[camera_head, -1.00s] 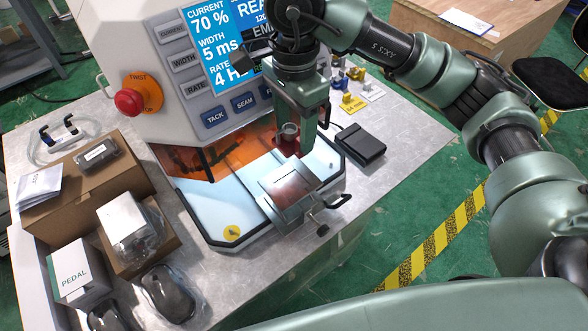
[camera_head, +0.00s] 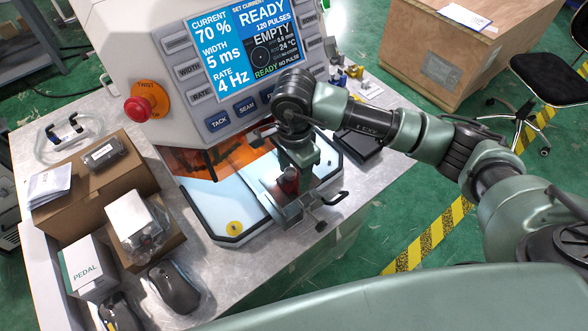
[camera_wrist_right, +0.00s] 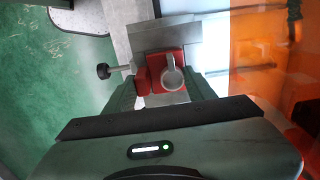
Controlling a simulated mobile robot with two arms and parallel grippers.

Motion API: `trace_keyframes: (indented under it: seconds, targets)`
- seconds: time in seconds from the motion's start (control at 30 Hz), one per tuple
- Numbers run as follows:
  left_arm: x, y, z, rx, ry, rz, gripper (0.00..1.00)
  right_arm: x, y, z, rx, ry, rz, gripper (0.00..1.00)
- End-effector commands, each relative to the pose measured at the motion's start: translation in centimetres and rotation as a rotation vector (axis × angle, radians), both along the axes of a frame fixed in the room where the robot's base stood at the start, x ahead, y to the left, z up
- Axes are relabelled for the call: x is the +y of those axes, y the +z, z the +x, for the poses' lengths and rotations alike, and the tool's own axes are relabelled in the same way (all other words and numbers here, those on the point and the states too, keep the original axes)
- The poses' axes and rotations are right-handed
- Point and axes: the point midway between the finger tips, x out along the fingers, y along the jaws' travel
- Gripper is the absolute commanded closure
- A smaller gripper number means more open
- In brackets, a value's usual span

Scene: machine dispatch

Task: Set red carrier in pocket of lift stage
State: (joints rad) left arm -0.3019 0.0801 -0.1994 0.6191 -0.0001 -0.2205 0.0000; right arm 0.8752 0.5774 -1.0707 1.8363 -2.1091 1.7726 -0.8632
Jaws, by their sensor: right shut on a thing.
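The red carrier (camera_head: 288,180) is in my right gripper (camera_head: 291,190), over the front part of the machine's work bed. The right wrist view shows the red carrier (camera_wrist_right: 165,74) between the two fingers (camera_wrist_right: 164,90), with a grey ring-shaped part on it. The lift stage (camera_head: 290,213) is a grey metal block with a side knob, just below and around the carrier in the head view. In the wrist view the stage's grey plate (camera_wrist_right: 165,37) shows behind the carrier. The pocket is hidden, and I cannot tell whether the carrier touches the stage. My left gripper is out of view.
The machine's screen (camera_head: 256,45) reads READY and EMPTY. An orange shield (camera_head: 228,155) stands close behind the stage. A black box (camera_head: 358,143) lies to the right.

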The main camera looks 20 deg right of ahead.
Motion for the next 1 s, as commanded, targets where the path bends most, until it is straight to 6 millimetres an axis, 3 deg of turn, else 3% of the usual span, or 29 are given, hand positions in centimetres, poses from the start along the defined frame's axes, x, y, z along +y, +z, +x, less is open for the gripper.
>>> trace_keyframes:
  seconds: [0.23, 0.27, 0.3, 0.73, 1.0]
  targets:
    - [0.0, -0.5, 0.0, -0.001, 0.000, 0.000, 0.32, 0.0, -0.3, 0.0, -0.001, 0.000, 0.000, 0.99]
    - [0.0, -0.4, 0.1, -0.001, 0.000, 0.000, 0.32, 0.0, -0.2, 0.0, -0.001, 0.000, 0.000, 0.37]
    - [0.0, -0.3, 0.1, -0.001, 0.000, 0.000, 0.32, 0.0, -0.2, 0.0, 0.000, 0.000, 0.000, 0.26]
    - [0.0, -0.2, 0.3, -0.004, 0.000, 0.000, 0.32, 0.0, 0.4, 0.1, -0.002, 0.000, 0.002, 0.23]
    - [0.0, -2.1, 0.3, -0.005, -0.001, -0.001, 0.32, 0.0, 4.7, 0.1, -0.006, 0.000, 0.002, 0.23]
